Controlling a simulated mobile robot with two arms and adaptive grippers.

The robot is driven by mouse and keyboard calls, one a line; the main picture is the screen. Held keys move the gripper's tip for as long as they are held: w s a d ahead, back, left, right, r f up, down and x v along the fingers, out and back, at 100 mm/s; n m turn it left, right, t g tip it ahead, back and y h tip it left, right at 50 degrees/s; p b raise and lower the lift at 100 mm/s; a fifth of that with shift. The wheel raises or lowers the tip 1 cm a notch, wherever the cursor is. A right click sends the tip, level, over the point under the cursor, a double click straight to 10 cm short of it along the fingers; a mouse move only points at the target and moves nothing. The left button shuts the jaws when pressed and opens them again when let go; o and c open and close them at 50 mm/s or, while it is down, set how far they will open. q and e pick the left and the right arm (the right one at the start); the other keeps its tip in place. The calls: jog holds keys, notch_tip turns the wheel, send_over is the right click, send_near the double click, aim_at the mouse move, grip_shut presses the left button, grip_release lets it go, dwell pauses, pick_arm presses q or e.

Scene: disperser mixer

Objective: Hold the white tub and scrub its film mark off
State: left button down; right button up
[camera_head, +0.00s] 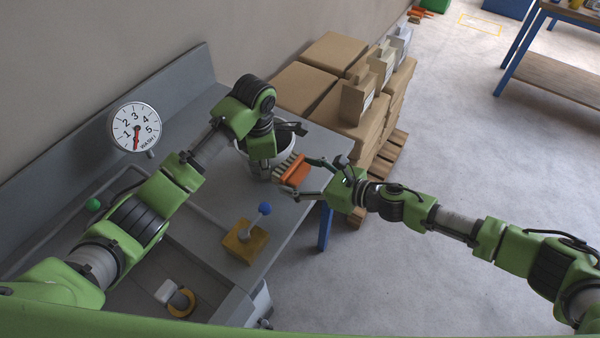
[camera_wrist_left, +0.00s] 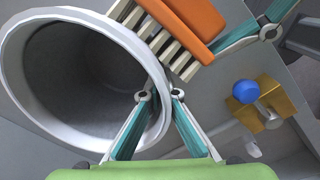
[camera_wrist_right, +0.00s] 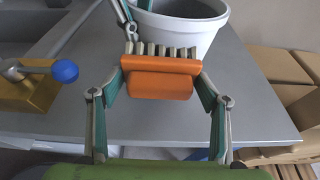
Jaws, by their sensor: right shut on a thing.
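The white tub (camera_head: 284,163) stands near the far end of the grey bench, partly hidden behind my left gripper; its open mouth and rim (camera_wrist_left: 70,16) fill the left of the left wrist view. My left gripper (camera_wrist_left: 161,95) straddles the tub's rim, one finger inside and one outside, with a gap between them. My right gripper (camera_wrist_right: 160,75) is shut on an orange brush (camera_wrist_right: 158,85). The brush's pale bristles (camera_wrist_left: 155,40) face the tub's outer wall and lie very close to it; I cannot tell whether they touch. I see no film mark.
A lever with a blue ball (camera_head: 264,208) on a yellow base (camera_head: 245,242) stands on the bench before the tub. A dial marked WASH (camera_head: 136,127) is at the left, with a green ball (camera_head: 93,204).

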jog(key=s+d, duration=0.2)
jog(key=d, duration=0.1)
jog(key=s+d, duration=0.1)
jog(key=d, duration=0.1)
jog(key=shift+f, duration=0.15)
jog(key=shift+w, duration=0.1)
dwell(0.4)
jog(key=s+d+r, duration=0.3)
jog(key=d+r, duration=0.2)
jog(key=r, duration=0.2)
dwell(0.5)
jog(key=shift+w, duration=0.1)
pick_arm(q)
jog(key=c, duration=2.6)
grip_release()
jog(key=shift+c, duration=0.2)
